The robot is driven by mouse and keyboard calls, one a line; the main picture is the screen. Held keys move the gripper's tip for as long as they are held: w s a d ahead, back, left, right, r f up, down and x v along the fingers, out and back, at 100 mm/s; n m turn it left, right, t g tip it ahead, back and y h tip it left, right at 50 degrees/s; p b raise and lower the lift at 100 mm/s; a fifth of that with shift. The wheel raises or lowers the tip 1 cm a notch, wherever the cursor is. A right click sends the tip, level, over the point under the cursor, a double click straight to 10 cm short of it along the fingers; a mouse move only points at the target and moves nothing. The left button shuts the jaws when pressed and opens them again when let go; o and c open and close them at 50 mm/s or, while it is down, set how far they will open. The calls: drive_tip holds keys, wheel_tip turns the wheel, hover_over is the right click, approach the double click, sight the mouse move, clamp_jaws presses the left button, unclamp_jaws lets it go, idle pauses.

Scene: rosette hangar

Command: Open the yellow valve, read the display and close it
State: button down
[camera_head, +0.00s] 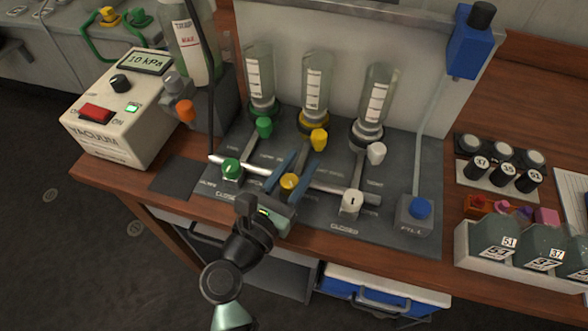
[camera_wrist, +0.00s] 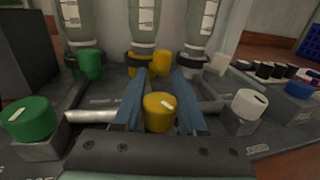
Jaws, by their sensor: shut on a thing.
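The front yellow valve knob (camera_head: 289,184) sits on the pipe of the dark manifold board, between the green and white front knobs. In the wrist view the yellow knob (camera_wrist: 159,112) shows a white mark lying at a slant. My gripper (camera_head: 290,174) reaches in from the front, and its blue fingers lie on either side of this knob, shut on it. A second yellow knob (camera_head: 319,140) is behind, under the middle glass cylinder (camera_head: 317,80). The display (camera_head: 146,62) on the white vacuum box reads 10 kPa.
A green front knob (camera_head: 231,169) is left of my gripper and a white one (camera_head: 351,203) right. A blue button (camera_head: 420,208) is farther right, near labelled bottles (camera_head: 494,238).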

drive_tip(key=m+g+h+b, duration=0.2)
drive_tip(key=h, duration=0.1)
drive_tip(key=m+g+h+b, duration=0.1)
drive_tip(key=m+g+h, duration=0.1)
drive_tip(key=shift+s+d+f, duration=0.15)
drive_tip(key=shift+s+d, duration=0.15)
drive_tip(key=shift+s+d+m+g+h+b, duration=0.2)
drive_tip(key=shift+m+g+h+b, duration=0.3)
drive_tip(key=shift+m+g+b, duration=0.25)
drive_tip(key=shift+s+d+m+g+h+b, duration=0.1)
drive_tip(key=shift+s+m+g+h+b, duration=0.05)
drive_tip(key=shift+m+g+h+b, duration=0.65)
drive_tip(key=shift+g, duration=0.35)
drive_tip(key=shift+c, duration=2.3)
unclamp_jaws()
drive_tip(key=b+v, duration=0.1)
drive_tip(key=v, duration=1.2)
drive_tip(key=shift+s+d+r, duration=0.1)
drive_tip(key=shift+r, duration=0.25)
